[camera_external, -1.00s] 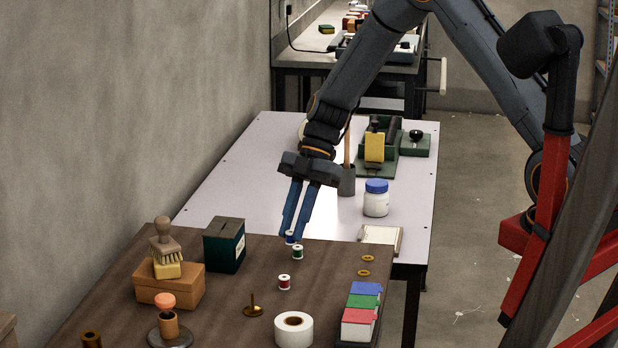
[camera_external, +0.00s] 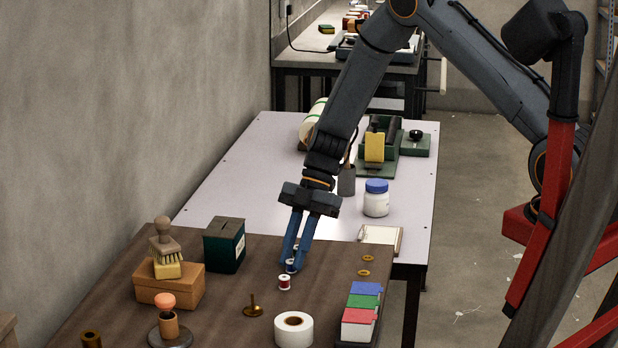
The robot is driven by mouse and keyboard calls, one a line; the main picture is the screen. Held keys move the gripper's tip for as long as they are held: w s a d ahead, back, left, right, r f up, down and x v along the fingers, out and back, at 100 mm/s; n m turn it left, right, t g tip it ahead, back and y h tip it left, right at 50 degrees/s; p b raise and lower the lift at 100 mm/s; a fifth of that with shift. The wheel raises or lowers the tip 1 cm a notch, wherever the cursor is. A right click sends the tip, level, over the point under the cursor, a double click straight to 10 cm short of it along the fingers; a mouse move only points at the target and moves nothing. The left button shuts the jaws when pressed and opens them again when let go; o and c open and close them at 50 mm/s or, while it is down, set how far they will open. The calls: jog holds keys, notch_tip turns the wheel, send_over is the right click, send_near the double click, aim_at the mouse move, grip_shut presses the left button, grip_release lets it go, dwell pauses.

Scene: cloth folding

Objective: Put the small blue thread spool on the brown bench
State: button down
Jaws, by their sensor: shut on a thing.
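My gripper (camera_external: 294,268) points down over the brown bench (camera_external: 220,290), its two blue fingers close together. It is shut on a small spool (camera_external: 291,265) with pale rims, which seems to be the blue thread spool; the fingers hide most of it. The spool is at or just above the bench top; I cannot tell whether it touches. The green thread spool is mostly hidden behind the fingers, with a pale rim (camera_external: 295,247) showing between them. The red thread spool (camera_external: 284,283) stands upright on the bench just in front of the fingertips.
A dark green box (camera_external: 224,245) and an orange-brown box (camera_external: 168,287) with a brush stand to the left. A white tape roll (camera_external: 293,331), a brass spindle (camera_external: 253,309) and a colored card box (camera_external: 361,312) are in front. Bare bench lies between the green box and the spools.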

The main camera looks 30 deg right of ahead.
jog(key=c, duration=1.6)
grip_release()
jog(key=shift+c, duration=0.2)
jog(key=shift+r, duration=0.15)
jog(key=b+v, duration=0.4)
jog(key=v, duration=0.8)
jog(key=s+d+m+t+h, duration=0.1)
jog(key=s+d+m+h, duration=0.2)
jog(key=s+d+m, duration=0.5)
jog(key=s+d+r+m+t+h, duration=0.1)
jog(key=s+d+m+t+h, duration=0.1)
jog(key=s+d+m, duration=0.7)
jog(key=shift+s+m+t+h, duration=0.3)
jog(key=shift+s+m+h, duration=0.2)
jog(key=shift+s+m, duration=2)
jog(key=shift+w+d+m, duration=0.1)
jog(key=shift+w+m, duration=0.2)
jog(key=shift+w, duration=0.05)
